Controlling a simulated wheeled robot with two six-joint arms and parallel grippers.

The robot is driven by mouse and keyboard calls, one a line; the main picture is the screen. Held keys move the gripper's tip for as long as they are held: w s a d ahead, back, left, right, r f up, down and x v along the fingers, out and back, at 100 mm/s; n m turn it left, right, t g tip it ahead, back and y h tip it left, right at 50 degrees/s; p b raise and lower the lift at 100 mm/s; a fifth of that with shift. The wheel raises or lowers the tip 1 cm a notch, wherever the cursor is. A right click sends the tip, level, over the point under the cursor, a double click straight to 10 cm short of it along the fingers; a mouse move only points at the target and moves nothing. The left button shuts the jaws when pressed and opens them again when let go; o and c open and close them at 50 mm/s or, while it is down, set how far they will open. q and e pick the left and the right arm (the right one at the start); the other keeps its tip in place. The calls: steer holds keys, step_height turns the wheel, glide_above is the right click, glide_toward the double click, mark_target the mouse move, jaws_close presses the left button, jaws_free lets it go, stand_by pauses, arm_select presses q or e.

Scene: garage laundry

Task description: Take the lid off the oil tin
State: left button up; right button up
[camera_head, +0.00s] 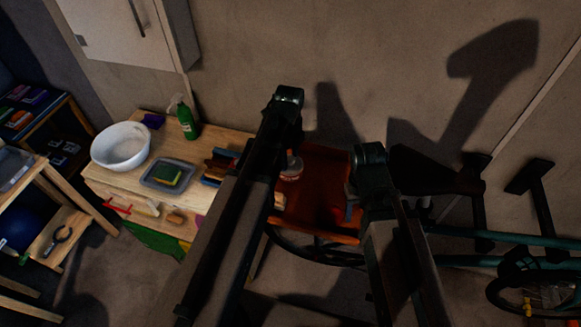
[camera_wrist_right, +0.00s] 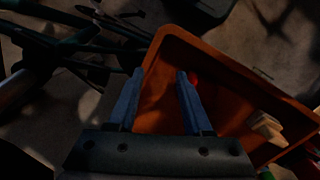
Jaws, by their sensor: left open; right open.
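My left gripper (camera_head: 295,148) is partly hidden behind its own arm in the head view, over the left part of the orange tray (camera_head: 322,165). A small round pale-topped thing (camera_head: 291,173) stands just below it; I cannot tell whether it is the oil tin or its lid, or whether the gripper touches it. My right gripper (camera_head: 350,203) is over the right side of the tray. In the right wrist view its blue fingers (camera_wrist_right: 160,74) are apart with nothing held between them. A small red thing (camera_wrist_right: 194,77) shows beside one fingertip, mostly hidden.
The wooden bench (camera_head: 216,146) left of the tray holds a white basin (camera_head: 120,148), a green spray bottle (camera_head: 187,122), a grey tray with a sponge (camera_head: 150,178) and brushes. A pale block (camera_wrist_right: 266,128) lies in the orange tray. A teal bicycle (camera_head: 480,238) stands at right.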

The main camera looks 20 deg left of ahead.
arm_select(q)
jaws_close()
steer(key=shift+r, duration=0.1)
arm_select(e)
steer(key=shift+r, duration=0.15)
